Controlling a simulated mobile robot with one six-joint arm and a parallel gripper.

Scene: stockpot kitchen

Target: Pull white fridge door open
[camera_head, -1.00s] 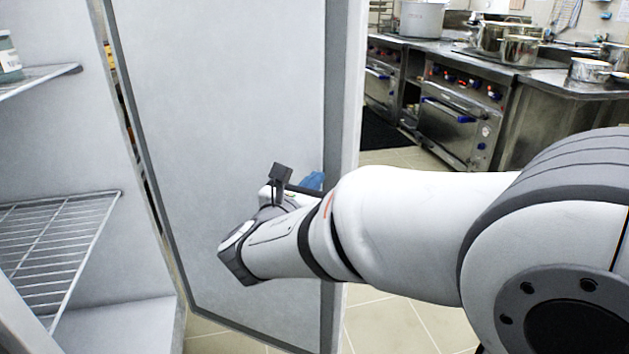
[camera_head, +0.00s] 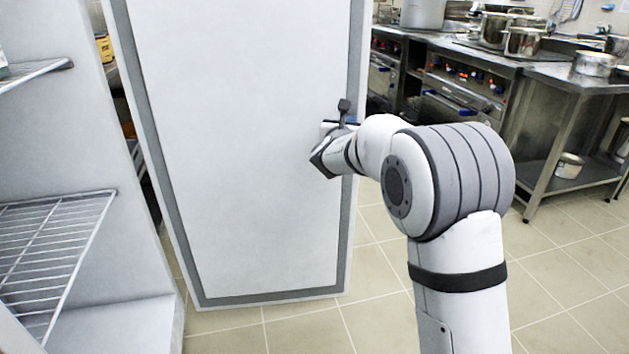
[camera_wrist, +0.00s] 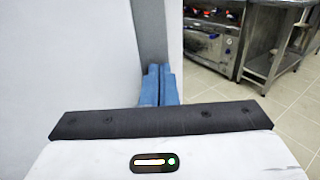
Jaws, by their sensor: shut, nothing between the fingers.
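The white fridge door (camera_head: 240,150) stands wide open in the head view, its inner face with a grey seal turned toward me. The fridge's inside (camera_head: 95,250) shows at the left. My gripper is at the door's free edge, mostly hidden behind my wrist in the head view. In the wrist view my gripper (camera_wrist: 159,85) has its blue fingers together, with nothing seen between them. The fingertips are at the grey seal of the door (camera_wrist: 80,60), close to its edge. I cannot tell whether they touch it. No handle shows.
Wire shelves (camera_head: 45,250) are inside the fridge. Ovens (camera_head: 460,85) and a steel table (camera_head: 575,85) with pots stand at the back right. Tiled floor (camera_head: 390,310) is clear in front of the door and to the right.

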